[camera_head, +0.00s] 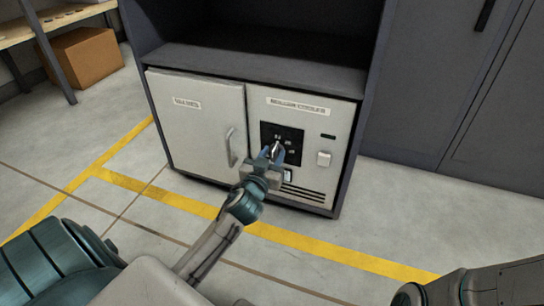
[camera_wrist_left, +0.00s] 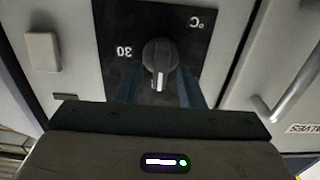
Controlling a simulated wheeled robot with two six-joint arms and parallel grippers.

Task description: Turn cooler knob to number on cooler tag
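The cooler knob (camera_wrist_left: 160,66) is black with a white pointer line and sits on a black dial panel (camera_head: 268,131) on the right half of the cabinet front. In the wrist view, which shows the panel upside down, a "30" and a "°C" mark are readable; the other marks are hidden or too small. My left gripper (camera_head: 274,153) is at the panel, its fingers on either side of the knob with what looks like a narrow gap.
A white button or switch (camera_head: 324,158) and a dark slot (camera_head: 328,136) are right of the dial. A closed door (camera_head: 197,125) with a handle (camera_head: 231,148) is to its left. Vent slots lie below. Yellow floor lines (camera_head: 340,262) run in front; the floor is clear.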

